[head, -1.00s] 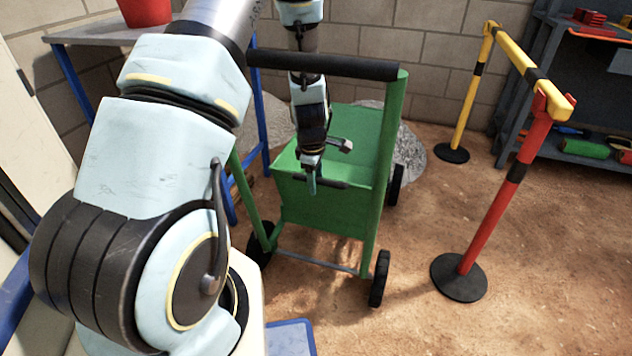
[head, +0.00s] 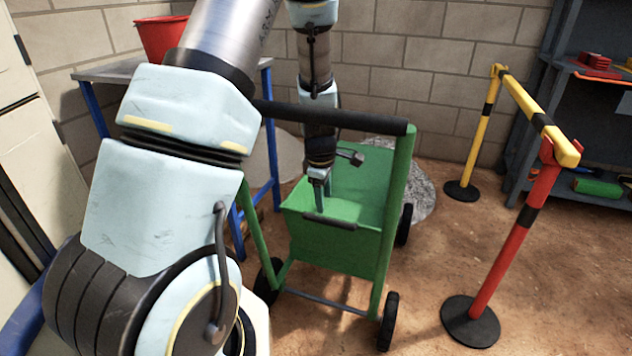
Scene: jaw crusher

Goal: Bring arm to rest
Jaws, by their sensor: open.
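My arm (head: 165,210) fills the left of the head view and reaches forward, then its forearm hangs down beyond the black push bar of a green cart. My gripper (head: 322,198) points down over the near edge of the cart's green bin, by its dark handle. It is small in the picture and seen from the side; I see nothing held in it. I cannot tell whether its fingertips touch the cart. The green cart (head: 335,249) stands upright on black wheels. The inside of its bin is partly hidden by my arm.
A red bucket (head: 161,38) stands on a grey table (head: 115,71) with blue legs at the back left. A barrier with a red post (head: 506,255) and a yellow post (head: 480,130) stands right of the cart. A dark shelf (head: 560,90) is behind it. Dirt floor lies between cart and barrier.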

